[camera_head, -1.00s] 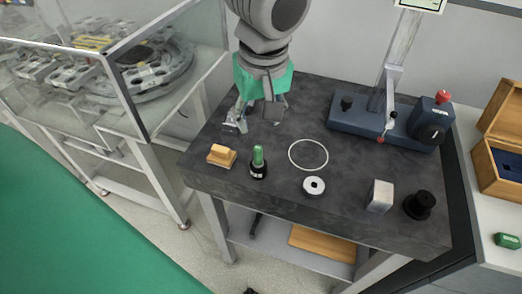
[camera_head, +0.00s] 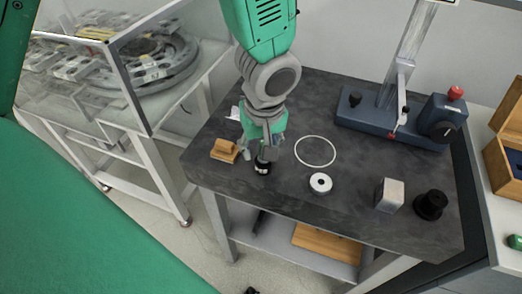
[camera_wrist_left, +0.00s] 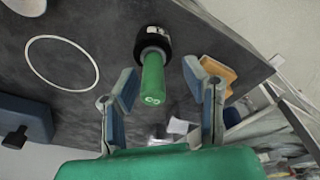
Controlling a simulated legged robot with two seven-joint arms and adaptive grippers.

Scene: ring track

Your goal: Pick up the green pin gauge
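The green pin gauge stands upright on the dark stone table, its green handle (camera_wrist_left: 152,80) rising from a black collar (camera_wrist_left: 151,43). In the head view its black lower part (camera_head: 263,168) shows, while my gripper hides most of the handle. My left gripper (camera_head: 260,147) points down over it from behind. In the left wrist view my left gripper (camera_wrist_left: 160,74) is open, with one finger on each side of the green handle and gaps visible on both sides. My right gripper is not in view.
A wooden block (camera_head: 224,151) sits close left of the gauge. A white-outlined circle (camera_head: 334,155), white ring (camera_head: 321,184), metal block (camera_head: 390,195) and black knob-like part (camera_head: 431,205) are to the right. A blue-based stand (camera_head: 365,117) is behind. The table's front edge is near.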

